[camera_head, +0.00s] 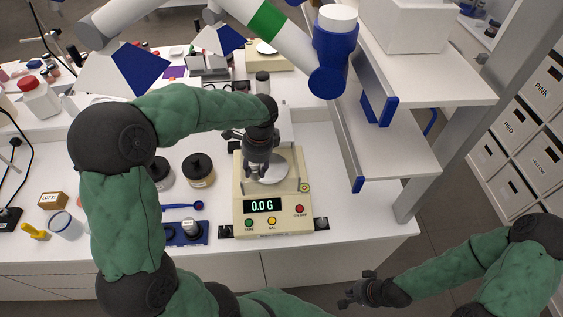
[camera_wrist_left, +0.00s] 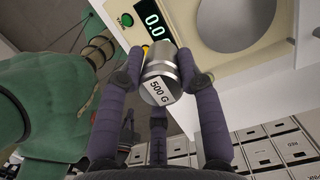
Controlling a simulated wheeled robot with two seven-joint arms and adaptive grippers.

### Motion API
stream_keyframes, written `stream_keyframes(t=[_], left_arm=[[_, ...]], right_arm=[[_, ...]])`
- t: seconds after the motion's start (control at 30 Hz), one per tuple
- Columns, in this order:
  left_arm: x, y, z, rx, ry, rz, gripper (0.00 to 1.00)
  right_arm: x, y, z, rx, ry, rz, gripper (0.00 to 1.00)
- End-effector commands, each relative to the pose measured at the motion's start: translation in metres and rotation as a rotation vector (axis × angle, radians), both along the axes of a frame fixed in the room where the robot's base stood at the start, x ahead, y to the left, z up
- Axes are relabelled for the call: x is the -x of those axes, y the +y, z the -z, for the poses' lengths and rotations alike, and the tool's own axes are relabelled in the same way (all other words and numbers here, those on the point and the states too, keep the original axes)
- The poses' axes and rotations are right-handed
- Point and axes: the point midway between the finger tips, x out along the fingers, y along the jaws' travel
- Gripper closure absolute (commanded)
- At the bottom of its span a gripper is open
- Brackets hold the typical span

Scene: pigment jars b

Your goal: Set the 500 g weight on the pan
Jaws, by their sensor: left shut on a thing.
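My left gripper (camera_head: 258,172) is shut on the 500 g weight, with its fingers pointing down over the scale in the head view. The weight (camera_wrist_left: 160,75) is a shiny metal cylinder labelled "500 G", held between the fingers in the left wrist view. In the head view it is mostly hidden by the gripper. The round steel pan (camera_head: 275,178) lies on the beige scale (camera_head: 241,191), whose display reads 0.0 G. The pan also shows in the left wrist view (camera_wrist_left: 230,18), apart from the weight. My right gripper (camera_head: 358,290) is open and empty, away from the scale.
A blue tray (camera_head: 203,238) with a smaller metal weight (camera_head: 190,227) sits left of the scale. Dark-lidded jars (camera_head: 198,169) and a blue spoon (camera_head: 184,206) are nearby. White shelves (camera_head: 390,150) stand to the right.

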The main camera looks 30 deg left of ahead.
Motion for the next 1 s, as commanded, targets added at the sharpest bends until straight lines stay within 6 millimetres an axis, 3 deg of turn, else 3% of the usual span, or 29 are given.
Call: stream_keyframes(t=[0.5,0.8,1.0], left_arm=[[-0.084,0.016,0.039,0.000,0.000,0.001,1.00],[-0.116,0.023,0.081,0.000,0.000,0.001,1.00],[-0.124,0.025,0.089,-0.001,-0.003,0.001,1.00]], right_arm=[[0.000,0.000,-0.007,0.000,0.000,0.000,1.00],[0.000,0.000,-0.009,0.000,0.000,0.000,1.00],[0.000,0.000,-0.009,0.000,0.000,0.000,1.00]])
